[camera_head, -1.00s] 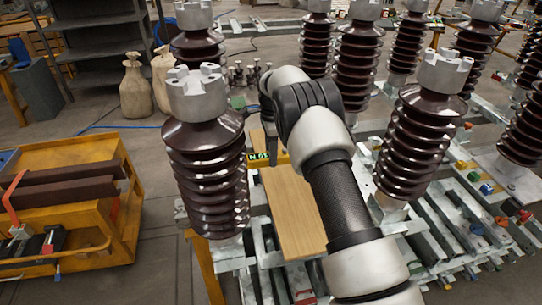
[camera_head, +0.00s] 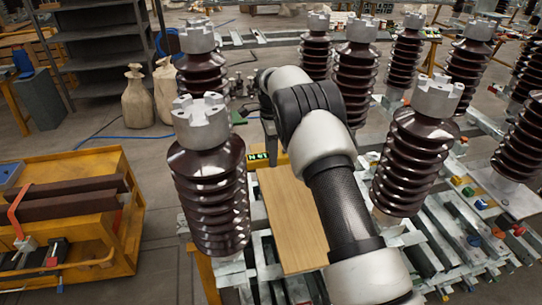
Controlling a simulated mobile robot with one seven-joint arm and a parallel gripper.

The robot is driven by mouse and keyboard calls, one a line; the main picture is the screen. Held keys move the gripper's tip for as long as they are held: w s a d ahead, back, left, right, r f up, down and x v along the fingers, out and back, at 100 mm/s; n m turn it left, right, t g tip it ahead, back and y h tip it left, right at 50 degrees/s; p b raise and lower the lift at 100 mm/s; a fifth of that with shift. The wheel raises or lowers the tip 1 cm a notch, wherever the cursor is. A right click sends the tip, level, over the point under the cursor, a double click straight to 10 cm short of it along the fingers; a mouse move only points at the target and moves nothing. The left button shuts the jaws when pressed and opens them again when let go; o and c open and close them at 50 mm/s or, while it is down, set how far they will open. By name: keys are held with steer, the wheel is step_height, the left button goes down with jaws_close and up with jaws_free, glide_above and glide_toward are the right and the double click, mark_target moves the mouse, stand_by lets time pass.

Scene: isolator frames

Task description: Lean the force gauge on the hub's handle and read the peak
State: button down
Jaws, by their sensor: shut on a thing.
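A small black display with green characters (camera_head: 258,157), which I take for the force gauge's readout, shows just left of my arm's far end. It starts with N; the digits are too small to read surely. My gripper (camera_head: 269,130) is only partly in view below the bent wrist, shut on what seems to be the gauge, whose body is mostly hidden. I cannot make out the hub or its handle, nor whether the gauge touches it.
A wooden board (camera_head: 292,222) lies below my arm. Brown ribbed insulators stand close on the left (camera_head: 207,190) and right (camera_head: 415,160), with several more behind. A yellow cart (camera_head: 100,165) stands at left. Sacks (camera_head: 138,98) and grey shelves (camera_head: 98,50) are farther back.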

steer(key=shift+r+p, duration=0.75)
steer(key=shift+r, duration=1.1)
